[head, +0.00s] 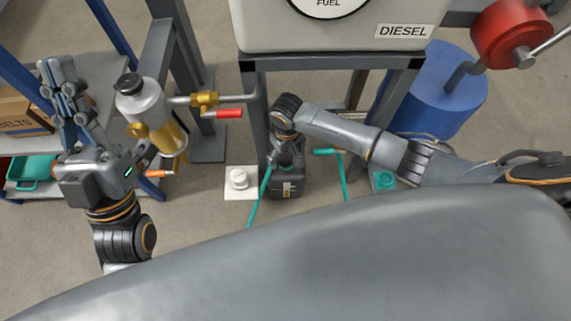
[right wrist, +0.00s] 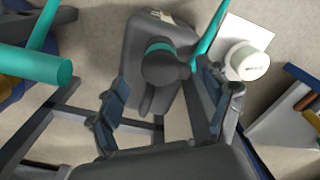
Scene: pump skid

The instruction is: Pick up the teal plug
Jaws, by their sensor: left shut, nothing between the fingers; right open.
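A teal round piece (head: 383,180), which may be the teal plug, sits on a small square pad on the floor at right, below my right arm. My right gripper (head: 284,158) points down over a dark grey canister (head: 287,186). In the right wrist view its open fingers (right wrist: 163,98) stand either side of the canister (right wrist: 150,32), with nothing held. A dark round part with a teal band (right wrist: 160,47) shows near the fingers; I cannot tell if they touch it. My left gripper (head: 61,82) is shut and empty, raised at left.
A white cap (head: 238,179) sits on a white pad left of the canister; it shows in the right wrist view (right wrist: 246,61). Teal rods or hoses (head: 259,200) and a teal bar (head: 325,152) flank the canister. Frame legs, a blue drum (head: 436,92) and a valve pipe (head: 225,100) crowd around.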

